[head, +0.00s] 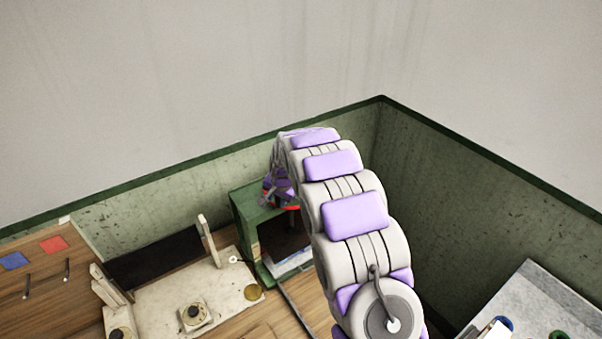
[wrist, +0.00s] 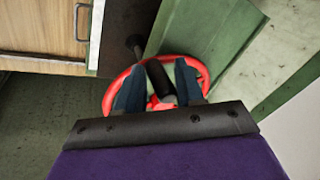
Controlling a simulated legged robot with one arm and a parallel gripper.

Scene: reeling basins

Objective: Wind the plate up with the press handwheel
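The press is a green box frame (head: 241,206) with an open front, against the far wall in the head view. A pale flat plate (head: 290,262) lies low in its opening. The red handwheel (head: 292,208) is partly hidden by my gripper (head: 277,188), which points down over it. In the wrist view my gripper (wrist: 161,78) has its two dark fingers over the red handwheel rim (wrist: 112,96). A black handle (wrist: 162,85) lies between the fingers. It nearly fills the gap, but I cannot tell whether the fingers press on it.
A cream board (head: 160,290) with a post and a round dial stands left of the press on a wooden bench (head: 40,290). Blue and red squares lie farther left. A grey table (head: 530,290) with coloured rings is at lower right. Green-topped walls (head: 430,190) close the corner.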

